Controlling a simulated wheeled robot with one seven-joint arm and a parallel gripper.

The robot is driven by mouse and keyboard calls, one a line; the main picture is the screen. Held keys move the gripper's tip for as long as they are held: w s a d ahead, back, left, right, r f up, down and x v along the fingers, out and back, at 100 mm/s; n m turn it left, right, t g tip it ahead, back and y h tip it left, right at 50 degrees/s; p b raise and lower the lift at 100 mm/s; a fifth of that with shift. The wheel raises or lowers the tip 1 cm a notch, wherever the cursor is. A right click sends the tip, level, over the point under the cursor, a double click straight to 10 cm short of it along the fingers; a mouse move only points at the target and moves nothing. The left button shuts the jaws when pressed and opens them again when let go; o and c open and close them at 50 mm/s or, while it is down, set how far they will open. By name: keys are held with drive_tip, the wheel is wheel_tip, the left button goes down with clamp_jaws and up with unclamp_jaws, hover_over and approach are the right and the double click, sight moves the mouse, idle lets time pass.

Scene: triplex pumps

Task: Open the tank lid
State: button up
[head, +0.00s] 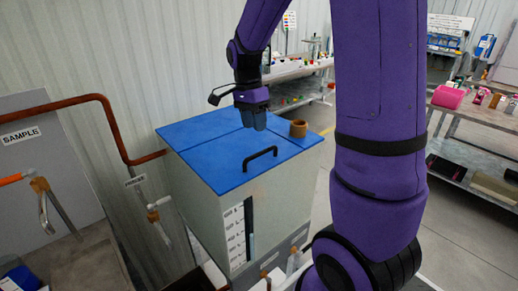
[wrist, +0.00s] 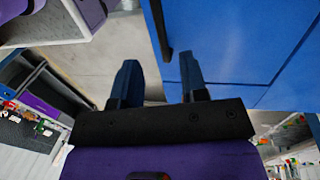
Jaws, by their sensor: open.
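The tank (head: 218,200) is a pale box with a flat blue top. The blue tank lid (head: 215,165) lies flat and looks shut, with a black bar handle (head: 260,158) near its front edge. A seam crosses the blue top behind the handle. My gripper (head: 253,126) hangs over the back part of the blue top, apart from the handle. In the wrist view my gripper (wrist: 160,78) is open, with nothing between its fingers. The blue lid (wrist: 225,35) fills the upper right there, and the dark handle (wrist: 158,30) shows just beyond the fingers.
A brown ring-shaped fitting (head: 298,129) stands on the tank top's right corner. A copper pipe (head: 110,115) runs along the wall at left, near a sink-like station with a SAMPLE label (head: 20,135). A shelved table (head: 475,140) stands at right. Open floor lies between.

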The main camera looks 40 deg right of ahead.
drive_tip(key=f, duration=0.2)
drive_tip(key=s+f, duration=0.1)
drive_tip(key=f, duration=0.4)
drive_tip(key=shift+s+f, duration=0.25)
drive_tip(key=shift+f, duration=0.15)
clamp_jaws()
